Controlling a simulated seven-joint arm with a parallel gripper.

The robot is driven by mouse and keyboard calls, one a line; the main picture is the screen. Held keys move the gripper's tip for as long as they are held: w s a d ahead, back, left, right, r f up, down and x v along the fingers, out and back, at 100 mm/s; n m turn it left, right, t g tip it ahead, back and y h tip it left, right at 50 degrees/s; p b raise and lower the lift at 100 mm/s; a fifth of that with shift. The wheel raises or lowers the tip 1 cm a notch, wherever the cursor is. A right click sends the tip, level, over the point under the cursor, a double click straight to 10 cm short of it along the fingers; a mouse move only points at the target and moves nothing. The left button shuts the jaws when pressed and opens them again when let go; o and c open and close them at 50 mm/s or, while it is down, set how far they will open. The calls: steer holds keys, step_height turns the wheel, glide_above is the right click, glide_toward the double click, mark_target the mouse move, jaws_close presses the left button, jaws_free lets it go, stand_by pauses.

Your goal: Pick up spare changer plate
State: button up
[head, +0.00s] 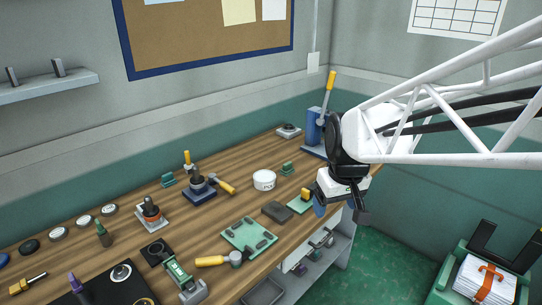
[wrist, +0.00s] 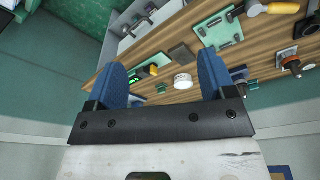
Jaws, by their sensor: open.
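My gripper (head: 338,206) is open and empty, hanging above the right end of the workbench. In the wrist view its two blue fingers (wrist: 163,75) are wide apart with nothing between them but the distant bench. I cannot tell for sure which thing is the spare changer plate. A flat dark grey-brown block (head: 277,212) lies on the bench left of my gripper; it also shows in the wrist view (wrist: 181,54). A small grey plate with a round dark top (head: 289,131) lies at the far end of the bench. My gripper touches neither.
A green tray with dark pieces (head: 249,235), a white tub (head: 264,180) and a green pad with a yellow-and-black piece (head: 301,203) are near. A blue lever press (head: 316,128) stands behind my gripper. Several tools crowd the bench's left side (head: 150,215).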

steer(key=w+a+f+n, duration=0.2)
steer(key=w+a+f, duration=0.1)
steer(key=w, duration=0.4)
steer(key=w+a+f+n, duration=0.15)
steer(key=w+f, duration=0.25)
steer(key=w, duration=0.4)
steer(key=n+g, duration=0.1)
steer(key=n, duration=0.1)
glide_toward(277, 210)
steer(key=shift+d+f+y, duration=0.3)
steer(key=shift+d+f, duration=0.15)
steer(key=shift+f, duration=0.05)
steer(key=shift+w+a+f, duration=0.1)
steer(key=shift+w+f, duration=0.1)
steer(key=shift+f, duration=0.1)
steer(key=shift+w+a+f, duration=0.1)
steer(key=shift+f, duration=1.05)
steer(key=shift+f, duration=0.15)
steer(key=shift+w+a+f, duration=0.1)
steer(key=shift+a+f, duration=0.05)
steer(key=shift+f, duration=1.1)
steer(key=shift+w+a+f, duration=0.1)
steer(key=shift+a+f, duration=0.05)
steer(key=shift+f, duration=1.05)
